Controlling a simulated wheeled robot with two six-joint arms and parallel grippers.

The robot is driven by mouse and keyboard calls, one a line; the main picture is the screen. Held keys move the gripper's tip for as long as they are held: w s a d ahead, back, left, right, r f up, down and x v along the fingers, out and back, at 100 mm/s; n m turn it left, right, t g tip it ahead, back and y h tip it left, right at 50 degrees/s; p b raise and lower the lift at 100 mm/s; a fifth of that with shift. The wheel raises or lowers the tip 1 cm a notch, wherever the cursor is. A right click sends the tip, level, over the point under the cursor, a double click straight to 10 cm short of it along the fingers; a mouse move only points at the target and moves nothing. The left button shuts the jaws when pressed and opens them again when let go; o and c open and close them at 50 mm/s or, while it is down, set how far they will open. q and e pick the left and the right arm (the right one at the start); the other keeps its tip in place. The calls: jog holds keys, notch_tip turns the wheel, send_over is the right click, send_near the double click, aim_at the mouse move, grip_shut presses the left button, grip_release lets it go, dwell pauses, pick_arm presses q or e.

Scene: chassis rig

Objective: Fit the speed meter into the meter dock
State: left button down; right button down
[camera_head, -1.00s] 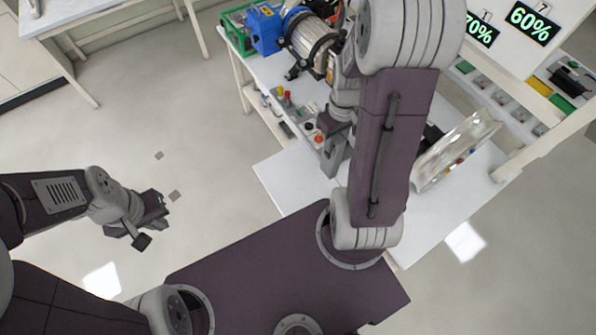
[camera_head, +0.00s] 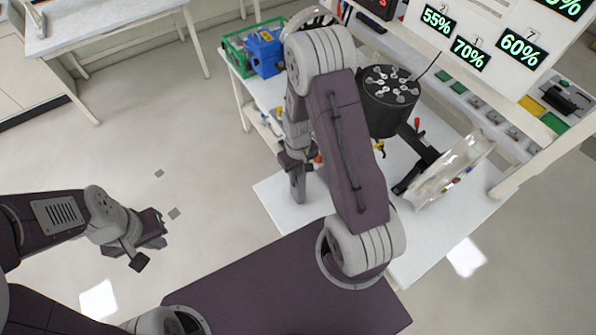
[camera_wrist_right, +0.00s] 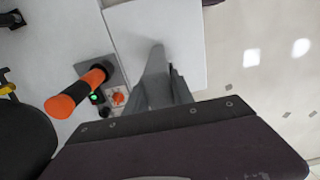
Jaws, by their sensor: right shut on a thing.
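My right gripper (camera_head: 298,190) hangs above the left part of the white table in the head view. In the right wrist view its grey fingers (camera_wrist_right: 158,75) are together over a bare white surface near the table edge. The thing between them is hidden by the fingers, so I cannot name it. My left gripper (camera_head: 145,243) is open and empty over the floor at the left. I cannot pick out the speed meter or the meter dock for certain in either view.
An orange and black handle (camera_wrist_right: 78,92) stands by a green light in the wrist view. A black drum (camera_head: 388,112) with round metal pieces stands behind my right arm. A clear bent sheet (camera_head: 450,172) is at right. A blue box (camera_head: 265,52) sits at the back left.

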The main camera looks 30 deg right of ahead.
jog(key=shift+s+f, duration=0.1)
jog(key=shift+s, duration=0.05)
jog(key=c, duration=1.1)
grip_release()
